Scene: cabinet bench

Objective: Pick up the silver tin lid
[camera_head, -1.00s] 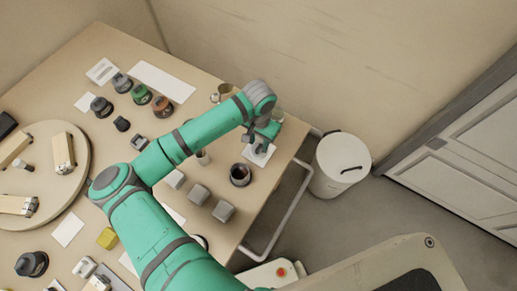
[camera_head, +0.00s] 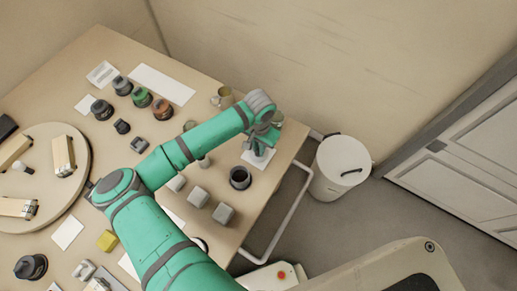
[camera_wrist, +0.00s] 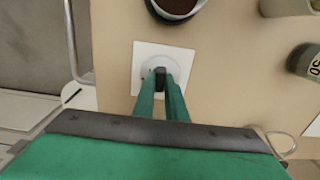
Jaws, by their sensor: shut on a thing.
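The silver tin lid (camera_wrist: 152,65) is a pale round disc on a white square card (camera_wrist: 137,58) in the wrist view. My gripper (camera_wrist: 160,78) is over it, with its green fingers shut on a small dark knob at the lid's middle. The lid appears to be on or just above the card; I cannot tell if there is a gap. In the head view my gripper (camera_head: 258,147) is low over the card (camera_head: 251,160) near the table's right edge, and it hides most of the lid.
A dark round pot (camera_head: 240,177) stands close to the card, also in the wrist view (camera_wrist: 178,6). Several grey blocks (camera_head: 223,213) stand to its left. A brass-coloured mug (camera_head: 222,97) is behind the arm. A white bin (camera_head: 340,168) stands on the floor beyond the table edge.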

